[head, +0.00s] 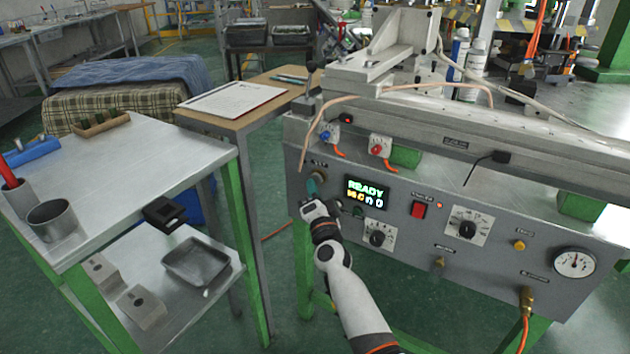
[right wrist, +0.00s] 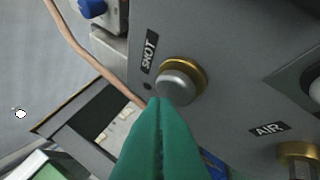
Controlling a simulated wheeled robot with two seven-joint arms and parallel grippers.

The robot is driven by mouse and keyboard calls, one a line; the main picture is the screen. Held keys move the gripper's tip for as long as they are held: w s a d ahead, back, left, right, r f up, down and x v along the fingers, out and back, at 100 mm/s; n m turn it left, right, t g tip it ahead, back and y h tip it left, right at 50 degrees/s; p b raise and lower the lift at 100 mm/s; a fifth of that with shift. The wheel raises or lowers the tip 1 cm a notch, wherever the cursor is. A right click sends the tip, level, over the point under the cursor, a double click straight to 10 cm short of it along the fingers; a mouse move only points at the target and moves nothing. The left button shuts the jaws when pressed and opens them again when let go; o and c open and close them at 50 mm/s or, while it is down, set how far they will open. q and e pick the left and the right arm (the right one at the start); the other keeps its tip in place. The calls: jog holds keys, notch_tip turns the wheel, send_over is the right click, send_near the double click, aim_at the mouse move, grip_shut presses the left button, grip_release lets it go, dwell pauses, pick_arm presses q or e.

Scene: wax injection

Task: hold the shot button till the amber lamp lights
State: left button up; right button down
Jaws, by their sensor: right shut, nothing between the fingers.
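The shot button (right wrist: 180,84) is a silver cap in a brass ring, beside a "SHOT" label in the right wrist view. In the head view the button (head: 319,175) sits at the panel's left end. My right gripper (right wrist: 160,102) has green fingers shut together with nothing between them. Its tips overlap the button's lower edge; I cannot tell if they touch. In the head view my right gripper (head: 312,187) is at the panel. A small dark dot (right wrist: 147,86) is beside the label. A small orange light (head: 439,205) glows by the red switch. My left gripper is out of view.
The grey machine panel (head: 400,240) carries a display (head: 367,192) reading "READY", dials and a pressure gauge (head: 574,262). A metal cart (head: 150,150) with a cup (head: 51,221) stands left. A wooden desk (head: 270,100) stands behind. Green floor shows between cart and machine.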

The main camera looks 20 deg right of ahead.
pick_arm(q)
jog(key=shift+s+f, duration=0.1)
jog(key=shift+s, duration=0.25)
pick_arm(e)
jog(key=shift+d, duration=0.1)
jog(key=shift+w, duration=0.1)
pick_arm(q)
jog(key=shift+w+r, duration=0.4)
pick_arm(e)
jog(key=shift+w+d, duration=0.1)
jog(key=shift+d, duration=0.05)
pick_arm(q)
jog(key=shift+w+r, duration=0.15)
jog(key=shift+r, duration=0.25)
pick_arm(e)
jog(key=shift+w+d, duration=0.1)
jog(key=shift+d, duration=0.05)
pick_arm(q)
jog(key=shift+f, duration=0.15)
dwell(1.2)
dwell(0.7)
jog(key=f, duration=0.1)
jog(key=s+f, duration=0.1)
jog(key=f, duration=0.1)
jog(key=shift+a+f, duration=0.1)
pick_arm(e)
jog(key=shift+s+a, duration=0.6)
jog(key=shift+a, duration=0.1)
